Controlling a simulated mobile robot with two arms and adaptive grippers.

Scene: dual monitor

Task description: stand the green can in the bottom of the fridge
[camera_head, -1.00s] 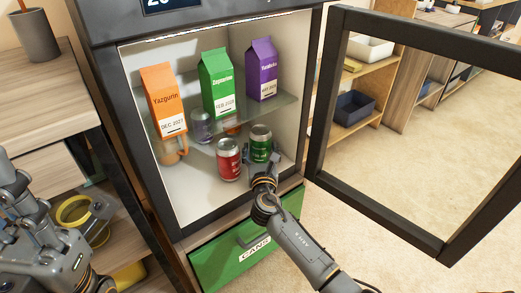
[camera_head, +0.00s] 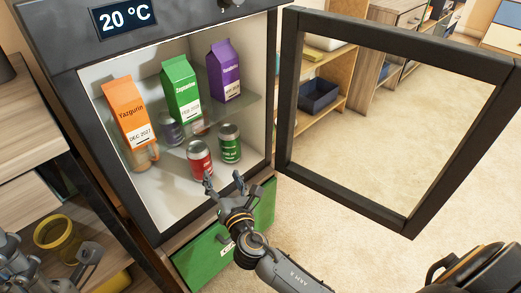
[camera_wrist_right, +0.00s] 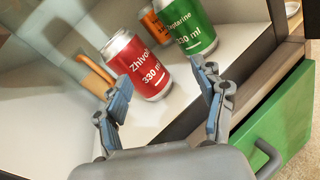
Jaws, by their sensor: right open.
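The green can (camera_head: 230,143) stands upright on the bottom of the fridge (camera_head: 178,205), near the right wall. A red can (camera_head: 199,160) stands to its left. My right gripper (camera_head: 224,180) is open and empty at the fridge's front edge, apart from the green can. In the right wrist view, the green can (camera_wrist_right: 190,28) is beyond the open fingers (camera_wrist_right: 163,82), and the red can (camera_wrist_right: 142,65) is nearer. My left gripper (camera_head: 85,260) is partly in view at lower left; its opening is unclear.
Orange (camera_head: 124,110), green (camera_head: 181,90) and purple (camera_head: 223,70) cartons stand on the glass shelf above. The fridge door (camera_head: 292,90) is open to the right. A green drawer (camera_head: 225,245) is below.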

